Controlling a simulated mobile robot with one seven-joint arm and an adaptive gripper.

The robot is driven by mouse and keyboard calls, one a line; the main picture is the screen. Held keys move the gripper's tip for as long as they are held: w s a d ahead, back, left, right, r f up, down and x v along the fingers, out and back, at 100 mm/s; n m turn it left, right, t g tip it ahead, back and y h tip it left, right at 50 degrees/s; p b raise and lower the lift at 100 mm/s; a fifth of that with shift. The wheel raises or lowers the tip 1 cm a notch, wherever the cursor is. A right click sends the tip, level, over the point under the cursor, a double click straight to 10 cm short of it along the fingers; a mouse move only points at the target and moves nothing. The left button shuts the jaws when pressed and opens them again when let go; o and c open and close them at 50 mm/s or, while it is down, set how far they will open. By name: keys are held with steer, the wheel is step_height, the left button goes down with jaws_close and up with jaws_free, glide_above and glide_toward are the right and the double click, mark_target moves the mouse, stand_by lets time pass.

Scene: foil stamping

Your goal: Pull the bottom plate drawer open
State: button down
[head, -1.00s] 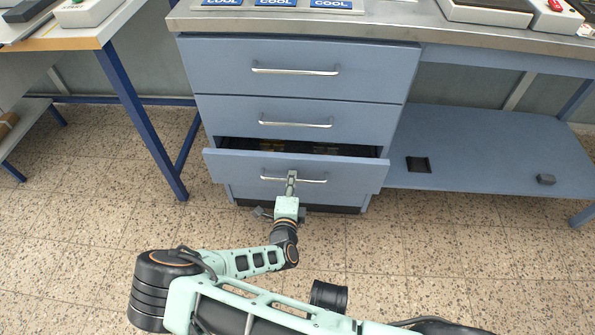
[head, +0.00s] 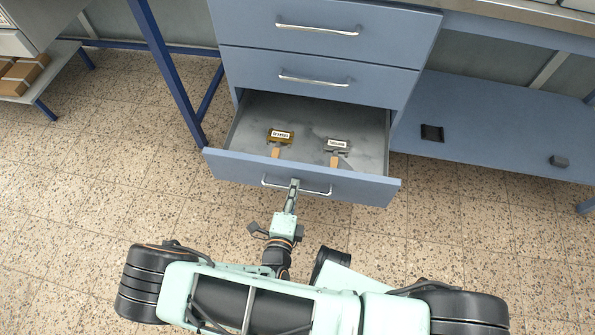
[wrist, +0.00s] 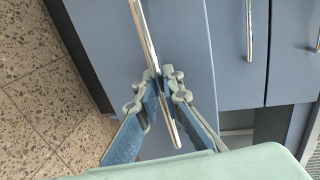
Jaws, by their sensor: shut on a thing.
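The bottom plate drawer (head: 225,160) stands well open, and its inside shows in the head view. Its bar handle (head: 318,191) runs along the front panel. My gripper (head: 294,184) is shut on the handle near its middle. In the wrist view the two fingers (wrist: 162,82) close around the shiny handle bar (wrist: 143,35). Inside the drawer lie a plate with a brassy body and white label (head: 281,136) and a grey plate with a white label (head: 338,144), each with a tan tab toward the front.
The two drawers above, the middle one (head: 265,68) and the top one (head: 255,22), are shut. A blue lower shelf (head: 490,125) is at the right with a small dark block (head: 559,161). A blue table leg (head: 165,70) stands at the left. The speckled floor in front is open.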

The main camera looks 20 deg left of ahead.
steer(key=shift+f+v, duration=0.2)
steer(key=shift+v, duration=0.8)
steer(key=c, duration=2.3)
jaws_free()
steer(key=shift+c, duration=0.2)
